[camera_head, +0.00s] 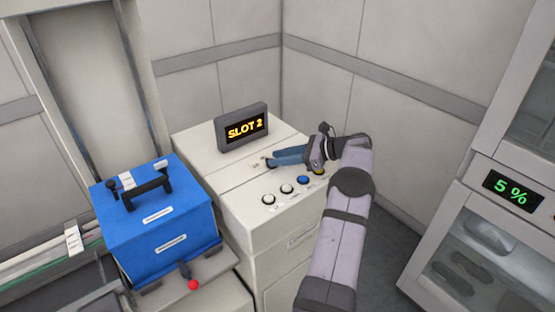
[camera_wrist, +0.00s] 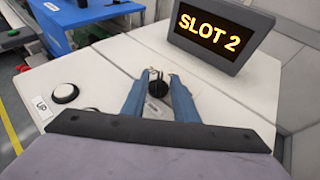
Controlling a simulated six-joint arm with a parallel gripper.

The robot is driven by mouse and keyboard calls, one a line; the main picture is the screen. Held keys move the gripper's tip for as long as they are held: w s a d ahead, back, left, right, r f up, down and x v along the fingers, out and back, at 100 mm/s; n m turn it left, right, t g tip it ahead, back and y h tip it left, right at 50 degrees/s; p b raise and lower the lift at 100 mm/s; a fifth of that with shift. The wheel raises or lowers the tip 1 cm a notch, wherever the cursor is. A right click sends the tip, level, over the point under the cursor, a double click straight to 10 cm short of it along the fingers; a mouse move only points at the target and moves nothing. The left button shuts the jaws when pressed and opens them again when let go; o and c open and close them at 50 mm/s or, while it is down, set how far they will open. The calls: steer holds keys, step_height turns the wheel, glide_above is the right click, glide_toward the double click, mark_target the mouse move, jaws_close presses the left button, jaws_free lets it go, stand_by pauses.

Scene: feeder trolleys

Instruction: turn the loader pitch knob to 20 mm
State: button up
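A small black knob (camera_wrist: 155,77) stands on the white cabinet top, with a small label (camera_wrist: 157,106) beside it whose text I cannot read. The knob also shows in the head view (camera_head: 270,162) at the tips of my blue fingers. My gripper (camera_wrist: 157,84) reaches low over the cabinet top with its two fingers apart, one on each side of the knob. I see a gap between the fingers and the knob. I cannot read any pitch setting on the knob.
A display (camera_head: 244,128) reading "SLOT 2" stands on the cabinet (camera_head: 215,175) behind the knob. White, blue and yellow buttons (camera_head: 287,189) line the cabinet's front edge. A blue box (camera_head: 160,225) with a black handle stands at left. A cabinet at right carries a "5 %" display (camera_head: 511,191).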

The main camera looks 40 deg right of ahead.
mark_target(294, 169)
steer(key=b+v, duration=0.1)
steer(key=v, duration=0.3)
steer(key=shift+s+d+b, duration=0.25)
steer(key=shift+s+b, duration=0.05)
steer(key=shift+v, duration=0.8)
steer(key=shift+a+r, duration=0.1)
steer(key=shift+r, duration=0.05)
steer(key=shift+o, duration=0.2)
